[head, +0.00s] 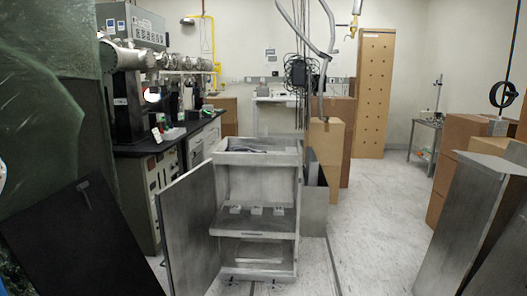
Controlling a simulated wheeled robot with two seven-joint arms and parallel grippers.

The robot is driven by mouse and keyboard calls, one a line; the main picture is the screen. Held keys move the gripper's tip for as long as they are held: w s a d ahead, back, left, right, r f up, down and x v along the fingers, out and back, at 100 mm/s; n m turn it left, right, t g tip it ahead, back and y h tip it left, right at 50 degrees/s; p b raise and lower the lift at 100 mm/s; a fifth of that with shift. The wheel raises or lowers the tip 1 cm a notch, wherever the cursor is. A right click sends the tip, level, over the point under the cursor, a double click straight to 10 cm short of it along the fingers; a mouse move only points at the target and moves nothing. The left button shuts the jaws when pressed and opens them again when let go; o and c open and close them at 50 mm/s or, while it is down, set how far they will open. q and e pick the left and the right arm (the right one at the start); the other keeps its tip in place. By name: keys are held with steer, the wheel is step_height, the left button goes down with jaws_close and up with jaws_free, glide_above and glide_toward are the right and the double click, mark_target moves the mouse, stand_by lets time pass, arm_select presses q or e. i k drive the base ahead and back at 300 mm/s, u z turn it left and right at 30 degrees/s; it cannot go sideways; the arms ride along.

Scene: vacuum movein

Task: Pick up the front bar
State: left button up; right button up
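I cannot make out a thing that is clearly the front bar. A grey metal cabinet (258,220) stands ahead of me in the middle of the head view, open at the front. Its top tray (290,158) holds small dark items (262,150) too small to name. The middle shelf carries a row of small white blocks (256,211). A pale flat piece (260,252) lies on the lower shelf. The cabinet's grey door panel (187,232) stands out at its left. Neither of my grippers shows in the head view.
A black lab bench (160,144) with equipment stands at the left, and a dark panel (80,240) leans in front. Cardboard boxes (325,140) stand behind the cabinet. Grey metal boxes (465,225) stand at the right. The floor (375,225) between them is clear.

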mark_target(256, 147)
steer(key=z, duration=0.6)
steer(key=i, duration=5.45)
steer(key=z, duration=0.8)
steer(key=i, duration=1)
steer(key=u, duration=4.6)
